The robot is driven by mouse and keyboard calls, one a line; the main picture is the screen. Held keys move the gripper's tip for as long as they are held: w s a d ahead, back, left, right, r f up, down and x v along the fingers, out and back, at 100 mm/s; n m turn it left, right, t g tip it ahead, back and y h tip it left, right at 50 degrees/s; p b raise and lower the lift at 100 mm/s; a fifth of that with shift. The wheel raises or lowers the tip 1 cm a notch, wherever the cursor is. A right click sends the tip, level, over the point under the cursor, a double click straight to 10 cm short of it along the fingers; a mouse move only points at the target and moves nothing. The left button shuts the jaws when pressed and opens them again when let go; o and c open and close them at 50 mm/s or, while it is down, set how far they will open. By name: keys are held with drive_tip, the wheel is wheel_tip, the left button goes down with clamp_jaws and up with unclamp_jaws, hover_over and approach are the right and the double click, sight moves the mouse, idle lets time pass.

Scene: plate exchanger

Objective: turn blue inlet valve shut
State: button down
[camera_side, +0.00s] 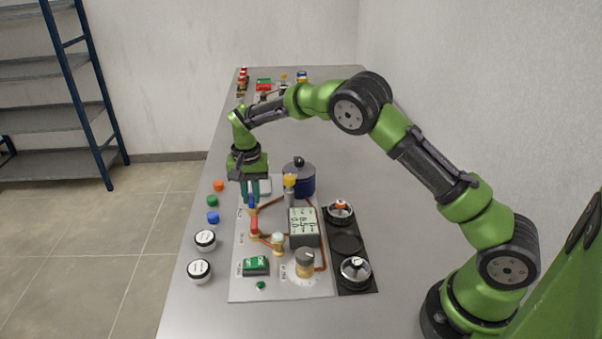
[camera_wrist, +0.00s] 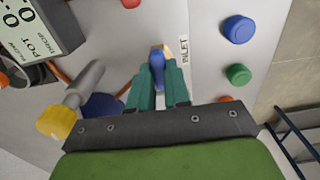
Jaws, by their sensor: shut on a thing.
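The blue inlet valve handle (camera_wrist: 157,68) stands beside the INLET label (camera_wrist: 185,65) in the wrist view. In the side view the blue handle (camera_side: 252,203) shows just below my fingers, at the upper left of the light panel (camera_side: 280,290). My gripper (camera_wrist: 158,88) has its teal fingers shut on the blue handle. In the side view my gripper (camera_side: 250,195) points down over the panel. The fingers hide part of the handle and the valve body under it, so its exact angle is hard to tell.
A yellow-topped fitting (camera_side: 290,181) and a dark blue canister (camera_side: 299,178) stand close to the right of my gripper. A grey labelled box (camera_side: 304,227) stands on the panel. Loose orange (camera_side: 219,186), green (camera_side: 212,201) and blue (camera_side: 213,217) caps lie at left.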

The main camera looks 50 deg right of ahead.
sight(251, 196)
drive_tip(key=shift+r, duration=0.1)
idle(0.3)
drive_tip(key=c, duration=1.1)
unclamp_jaws()
wheel_tip(251, 196, up, 17)
drive_tip(key=shift+f, duration=0.1)
drive_tip(key=s+r+n+t, duration=0.1)
drive_tip(key=s+t, duration=0.1)
drive_tip(key=s, duration=0.8)
drive_tip(key=s+r+n+t+y, duration=0.1)
drive_tip(key=s+n+t, duration=0.1)
drive_tip(key=s, duration=0.8)
drive_tip(key=s+r+n+t+y, duration=0.1)
drive_tip(key=s+n+t, duration=0.1)
drive_tip(key=s, duration=0.8)
drive_tip(key=shift+s+r+t, duration=0.2)
drive_tip(key=shift+s+t, duration=0.15)
drive_tip(key=shift+t, duration=0.25)
